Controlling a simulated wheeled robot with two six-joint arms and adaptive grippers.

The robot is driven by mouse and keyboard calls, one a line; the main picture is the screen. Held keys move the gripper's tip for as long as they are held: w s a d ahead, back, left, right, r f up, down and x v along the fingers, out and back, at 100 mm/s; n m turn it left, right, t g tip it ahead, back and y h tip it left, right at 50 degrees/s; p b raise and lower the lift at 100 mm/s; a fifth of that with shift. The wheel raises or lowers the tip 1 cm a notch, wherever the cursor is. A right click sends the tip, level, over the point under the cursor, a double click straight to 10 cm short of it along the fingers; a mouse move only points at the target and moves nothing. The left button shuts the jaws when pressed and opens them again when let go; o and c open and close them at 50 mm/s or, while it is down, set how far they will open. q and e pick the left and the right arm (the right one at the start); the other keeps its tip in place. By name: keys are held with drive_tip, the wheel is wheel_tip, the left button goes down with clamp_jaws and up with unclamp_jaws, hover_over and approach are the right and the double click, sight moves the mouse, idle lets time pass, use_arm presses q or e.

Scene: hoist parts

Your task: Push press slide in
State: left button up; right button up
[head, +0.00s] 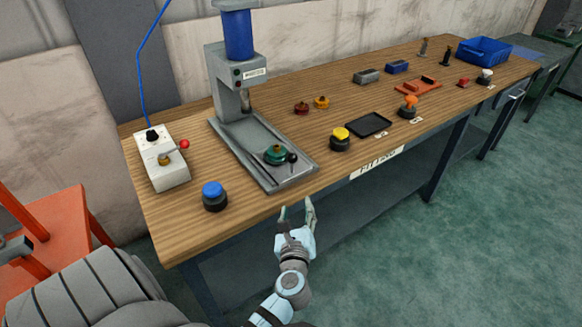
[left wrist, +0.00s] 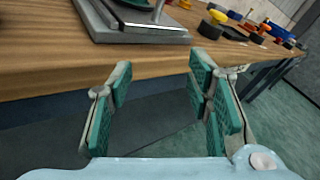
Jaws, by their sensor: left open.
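The grey press (head: 222,85) with a blue cylinder on top stands on the wooden bench. Its slide (head: 262,148) lies at the front of the press base (head: 300,176), near the bench's front edge. A green round part (head: 277,155) sits on the slide, and a black knob (head: 292,158) stands at its front right. My left gripper (head: 297,207) is open and empty, just in front of the bench edge below the press base, apart from the knob. In the left wrist view its open fingers (left wrist: 160,95) face the bench edge; the base corner (left wrist: 140,30) and a metal stem show above.
A white valve box (head: 160,160) with a red-tipped lever and a blue button (head: 214,196) stand left of the press. A yellow button (head: 340,138) and a black tray (head: 368,124) lie to the right. The bench edge (left wrist: 60,80) lies ahead of the fingers.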

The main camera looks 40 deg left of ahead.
use_arm(q)
drive_tip(key=m+y, duration=0.1)
drive_tip(key=y, duration=0.1)
approach(292, 162)
drive_tip(key=shift+t, duration=0.4)
drive_tip(key=x, duration=0.4)
drive_tip(key=b+x, duration=0.1)
drive_tip(key=x, duration=0.6)
drive_tip(key=shift+w+a+f, duration=0.15)
drive_tip(key=shift+a+f, duration=0.15)
drive_tip(key=shift+f, duration=0.05)
drive_tip(key=shift+c, duration=0.2)
clamp_jaws()
